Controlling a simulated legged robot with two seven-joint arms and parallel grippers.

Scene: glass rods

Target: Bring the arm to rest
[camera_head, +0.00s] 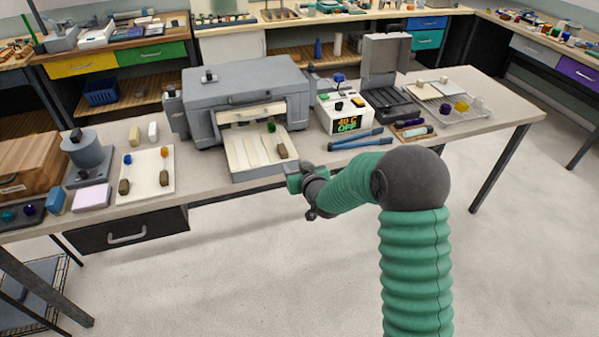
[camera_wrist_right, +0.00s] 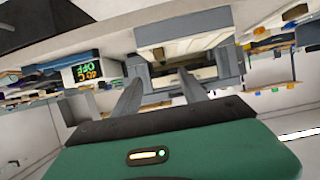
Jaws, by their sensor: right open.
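My right arm comes in from the lower right of the head view, green and ribbed with a dark elbow. My right gripper (camera_head: 300,180) is in front of the table's front edge, near the grey kiln's pulled-out tray (camera_head: 245,172). In the right wrist view its two grey fingers (camera_wrist_right: 168,98) stand apart with nothing between them. A glass rod with a green end (camera_head: 271,127) and a brown block lies at the right side of the tray. My left gripper does not show in either view.
The grey kiln (camera_head: 245,80) stands mid-table. Right of it are a controller reading OFF (camera_head: 344,112), blue-handled tongs (camera_head: 357,138) and a wire rack (camera_head: 455,104). A white board (camera_head: 147,190) with two rods lies at left. Open floor (camera_head: 520,240) lies in front of the table.

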